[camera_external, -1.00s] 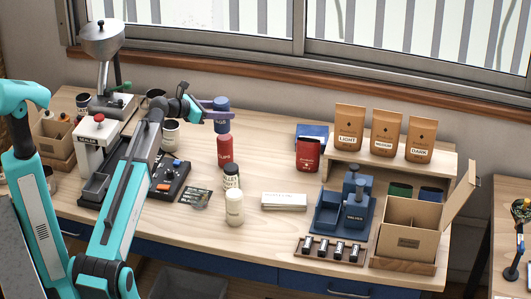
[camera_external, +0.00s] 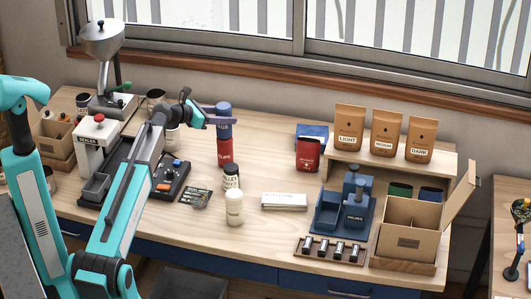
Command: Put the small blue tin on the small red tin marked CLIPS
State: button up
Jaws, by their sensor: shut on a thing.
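The small blue tin (camera_external: 224,132) is upright in my gripper (camera_external: 222,120), whose purple fingers are shut around its upper middle. The small red tin (camera_external: 225,154) with white lettering stands upright on the table, directly below the blue tin in the picture. The blue tin's lower end covers the red tin's top. I see no gap between the two tins, but cannot tell for sure whether they touch.
A dark labelled jar (camera_external: 231,176) and a cream jar (camera_external: 234,207) stand in front of the red tin. A black control tray (camera_external: 170,190) lies to the left. A white box (camera_external: 284,201) and a red pouch (camera_external: 308,155) are to the right, with clear table between.

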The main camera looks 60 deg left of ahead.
jog(key=shift+f, duration=0.25)
jog(key=shift+f, duration=0.1)
jog(key=o, duration=1.2)
jog(key=shift+o, duration=0.2)
jog(key=shift+s, duration=0.15)
jog(key=b+v, duration=0.2)
jog(key=v, duration=1)
